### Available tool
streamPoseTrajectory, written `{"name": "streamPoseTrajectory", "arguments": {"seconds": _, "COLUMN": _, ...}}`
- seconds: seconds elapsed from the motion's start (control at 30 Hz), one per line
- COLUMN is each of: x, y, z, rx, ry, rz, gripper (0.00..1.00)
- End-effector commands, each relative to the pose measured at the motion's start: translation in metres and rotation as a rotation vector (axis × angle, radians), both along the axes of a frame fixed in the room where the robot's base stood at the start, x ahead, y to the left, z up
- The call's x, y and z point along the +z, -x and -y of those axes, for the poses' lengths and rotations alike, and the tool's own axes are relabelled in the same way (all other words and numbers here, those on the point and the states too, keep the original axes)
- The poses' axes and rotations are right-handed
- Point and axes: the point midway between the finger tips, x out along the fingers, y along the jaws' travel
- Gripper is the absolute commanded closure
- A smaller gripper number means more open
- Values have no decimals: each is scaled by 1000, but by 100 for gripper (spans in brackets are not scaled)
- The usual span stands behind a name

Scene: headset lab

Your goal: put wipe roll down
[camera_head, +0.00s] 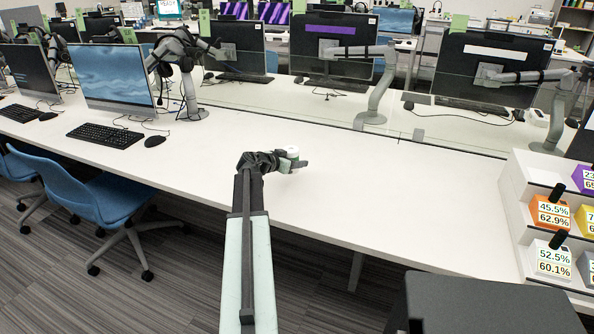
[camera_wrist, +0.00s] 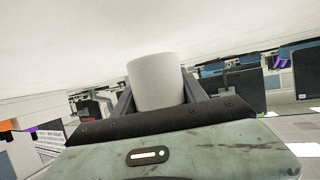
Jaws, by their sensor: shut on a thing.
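The wipe roll (camera_wrist: 155,82) is a plain white cylinder between the two dark fingers of my gripper (camera_wrist: 157,92) in the wrist view. Whether the roll touches the tabletop cannot be told. Its lower part is partly hidden by the gripper.
The tabletop around my gripper is clear. A white stepped rack (camera_head: 520,215) with labelled boxes stands at the right. A monitor (camera_head: 115,78), keyboard (camera_head: 105,136) and mouse (camera_head: 155,141) are at the left. A low clear divider (camera_head: 300,112) runs along the back. Blue chairs (camera_head: 85,195) stand in front.

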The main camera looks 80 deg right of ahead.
Motion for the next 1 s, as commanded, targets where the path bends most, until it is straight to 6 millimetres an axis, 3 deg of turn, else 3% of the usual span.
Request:
{"name": "streamPoseTrajectory", "arguments": {"seconds": 0.1, "x": -1, "y": 0, "z": 13, "rx": 0, "ry": 0, "rz": 0, "gripper": 94}}
{"name": "streamPoseTrajectory", "arguments": {"seconds": 0.27, "x": -4, "y": 0, "z": 13, "rx": 1, "ry": 1, "rz": 1, "gripper": 94}}
{"name": "streamPoseTrajectory", "arguments": {"seconds": 0.5, "x": -41, "y": 1, "z": 13, "rx": 0, "ry": 0, "rz": 1, "gripper": 94}}
{"name": "streamPoseTrajectory", "arguments": {"seconds": 0.87, "x": -41, "y": 1, "z": 13, "rx": -1, "ry": 0, "rz": 0, "gripper": 94}}
{"name": "streamPoseTrajectory", "arguments": {"seconds": 0.9, "x": -40, "y": 1, "z": 13, "rx": -1, "ry": 0, "rz": 0, "gripper": 45}}
{"name": "streamPoseTrajectory", "arguments": {"seconds": 0.97, "x": -39, "y": 1, "z": 12, "rx": -1, "ry": 0, "rz": 0, "gripper": 28}}
{"name": "streamPoseTrajectory", "arguments": {"seconds": 1.0, "x": -39, "y": 1, "z": 12, "rx": -1, "ry": 0, "rz": 0, "gripper": 28}}
